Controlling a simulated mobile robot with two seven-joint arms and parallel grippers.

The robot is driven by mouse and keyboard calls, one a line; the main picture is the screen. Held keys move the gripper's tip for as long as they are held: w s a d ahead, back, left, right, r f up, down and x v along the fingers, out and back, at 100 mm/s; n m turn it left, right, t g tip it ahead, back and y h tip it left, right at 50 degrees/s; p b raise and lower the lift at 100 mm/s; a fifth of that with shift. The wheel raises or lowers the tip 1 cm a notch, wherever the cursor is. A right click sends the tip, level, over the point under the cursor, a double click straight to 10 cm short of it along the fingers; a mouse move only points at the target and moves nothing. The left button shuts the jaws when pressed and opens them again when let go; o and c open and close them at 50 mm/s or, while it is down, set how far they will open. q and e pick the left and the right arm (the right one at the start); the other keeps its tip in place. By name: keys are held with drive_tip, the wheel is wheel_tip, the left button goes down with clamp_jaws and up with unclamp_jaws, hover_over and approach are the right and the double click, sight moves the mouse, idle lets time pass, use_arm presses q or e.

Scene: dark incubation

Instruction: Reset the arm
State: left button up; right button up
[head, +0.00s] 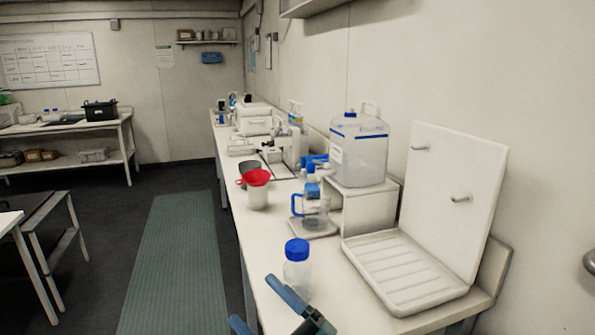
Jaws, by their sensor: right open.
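My right gripper (252,299) shows at the bottom of the head view, over the near end of the bench. Its two blue fingers are spread apart with nothing between them. A clear bottle with a blue cap (297,250) stands upright on the bench just beyond the gripper. The upper finger appears close to the bottle's base; I cannot tell the exact gap. My left gripper is not in view.
The long white bench (262,275) holds a drying rack (405,275), a large jug (360,150) on a white stand, a blue-handled jug (313,208) and a beaker with a red funnel (257,190). A green floor mat (175,260) lies clear to the left.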

drive_tip(key=d+f+m+t+h, duration=0.4)
drive_tip(key=d+f+m+h, duration=0.45)
drive_tip(key=f+m, duration=0.2)
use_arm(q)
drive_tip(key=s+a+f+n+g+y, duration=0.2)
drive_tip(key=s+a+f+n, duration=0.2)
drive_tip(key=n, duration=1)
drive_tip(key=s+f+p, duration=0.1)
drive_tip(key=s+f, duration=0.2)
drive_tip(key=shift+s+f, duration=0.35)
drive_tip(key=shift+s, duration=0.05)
use_arm(e)
drive_tip(key=s+d+f+m+g+h, duration=0.3)
drive_tip(key=s+d+f+m+h, duration=0.1)
drive_tip(key=s+f, duration=0.3)
drive_tip(key=s+d+f+m+g+h, duration=0.3)
drive_tip(key=s+d+f+m+h, duration=0.1)
drive_tip(key=s+d+f, duration=0.3)
wheel_tip(320, 180, down, 3)
drive_tip(key=shift+s+r+m+g, duration=0.15)
drive_tip(key=shift+s+m+g, duration=0.3)
drive_tip(key=shift+m, duration=0.2)
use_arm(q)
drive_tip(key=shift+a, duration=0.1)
use_arm(e)
drive_tip(key=shift+d, duration=0.1)
